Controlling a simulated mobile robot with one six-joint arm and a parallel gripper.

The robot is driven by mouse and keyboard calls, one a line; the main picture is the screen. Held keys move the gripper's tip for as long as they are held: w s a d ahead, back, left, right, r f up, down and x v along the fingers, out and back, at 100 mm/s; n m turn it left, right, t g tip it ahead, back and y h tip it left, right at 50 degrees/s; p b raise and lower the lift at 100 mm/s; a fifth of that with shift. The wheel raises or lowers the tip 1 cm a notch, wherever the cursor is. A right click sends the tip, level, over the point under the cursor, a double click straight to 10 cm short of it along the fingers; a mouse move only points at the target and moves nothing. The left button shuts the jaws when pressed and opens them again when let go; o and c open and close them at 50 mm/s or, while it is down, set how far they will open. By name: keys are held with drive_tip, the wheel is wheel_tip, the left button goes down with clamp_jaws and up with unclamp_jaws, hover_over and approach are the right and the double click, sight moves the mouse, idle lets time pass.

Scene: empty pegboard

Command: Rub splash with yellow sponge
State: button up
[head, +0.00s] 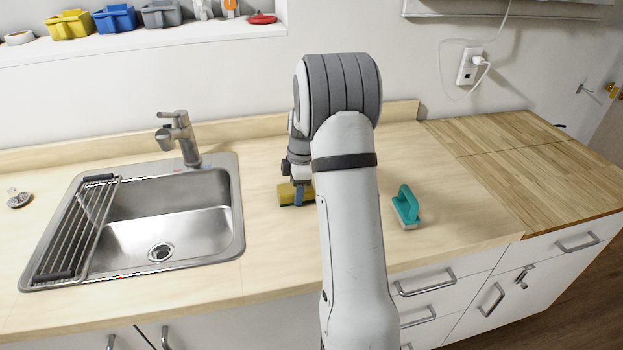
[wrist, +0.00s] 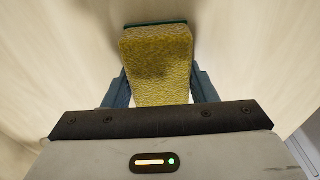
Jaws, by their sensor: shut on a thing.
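The yellow sponge (head: 287,194) has a dark green layer and is at the counter surface right of the sink in the head view. It also fills the middle of the wrist view (wrist: 158,75). My gripper (head: 299,194) is shut on it, with a blue-grey finger on each side in the wrist view (wrist: 158,88). A darker patch shows on the sponge's yellow face. I cannot tell whether the sponge touches the counter. No splash can be made out; my arm hides part of the counter.
A teal brush (head: 406,207) stands on the counter right of my arm. The steel sink (head: 225,250), with its faucet (head: 180,140) and drying rack (head: 75,232), is at left. A wooden board (head: 540,175) lies at right. Bare counter lies between sink and arm.

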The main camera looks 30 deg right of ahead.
drive_tip(key=shift+w+r+p, duration=0.25)
drive_tip(key=shift+p, duration=0.05)
drive_tip(key=r, duration=0.1)
drive_tip(key=r+p, duration=0.1)
drive_tip(key=r, duration=0.1)
drive_tip(key=shift+s, duration=0.3)
drive_tip(key=shift+w+r+p, duration=0.15)
drive_tip(key=shift+r+p, duration=0.15)
drive_tip(key=shift+r, duration=0.3)
drive_tip(key=shift+r+p, duration=0.9)
drive_tip(key=shift+r, duration=0.8)
